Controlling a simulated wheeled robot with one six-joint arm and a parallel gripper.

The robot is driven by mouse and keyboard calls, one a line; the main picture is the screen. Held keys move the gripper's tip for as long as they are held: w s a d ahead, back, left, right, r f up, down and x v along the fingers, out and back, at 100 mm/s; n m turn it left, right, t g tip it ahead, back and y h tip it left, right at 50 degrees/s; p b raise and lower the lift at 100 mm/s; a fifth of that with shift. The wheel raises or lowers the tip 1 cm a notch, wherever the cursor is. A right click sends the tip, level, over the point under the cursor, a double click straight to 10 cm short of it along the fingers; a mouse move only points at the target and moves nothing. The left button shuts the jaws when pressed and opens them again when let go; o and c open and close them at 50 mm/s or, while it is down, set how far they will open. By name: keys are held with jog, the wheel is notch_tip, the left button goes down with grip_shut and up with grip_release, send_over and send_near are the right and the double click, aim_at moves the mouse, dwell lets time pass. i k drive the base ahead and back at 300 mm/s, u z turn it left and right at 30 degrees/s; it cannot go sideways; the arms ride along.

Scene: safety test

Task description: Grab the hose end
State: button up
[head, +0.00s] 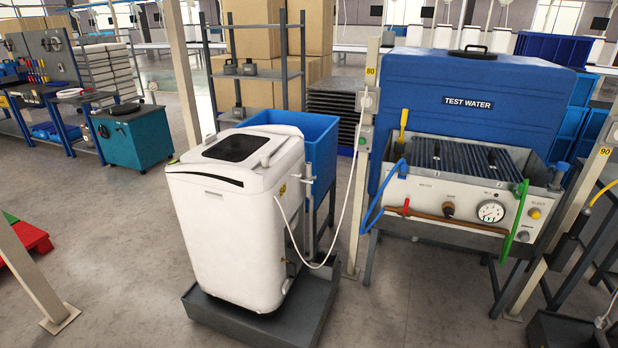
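Several hose-like lines show, and I cannot tell which one carries the hose end of the task. A blue hose (376,208) loops at the left side of the test bench (465,205), from near its top edge down past its front corner. A green hose (514,222) hangs over the right part of the bench front, its lower end (503,261) below the panel. A thin white line (348,205) runs from a box on the post down to the white washing machine (238,215). My gripper is not in view.
The washing machine stands in a dark tray (315,305) on the floor, with a blue tub (318,140) behind it. A post (360,190) stands between machine and bench. A blue "TEST WATER" tank (470,85) is behind the bench. Floor (400,310) in front is clear.

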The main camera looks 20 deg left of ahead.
aim_at(308, 176)
jog(key=u, duration=0.55)
jog(key=i, duration=1.8)
jog(key=z, duration=0.4)
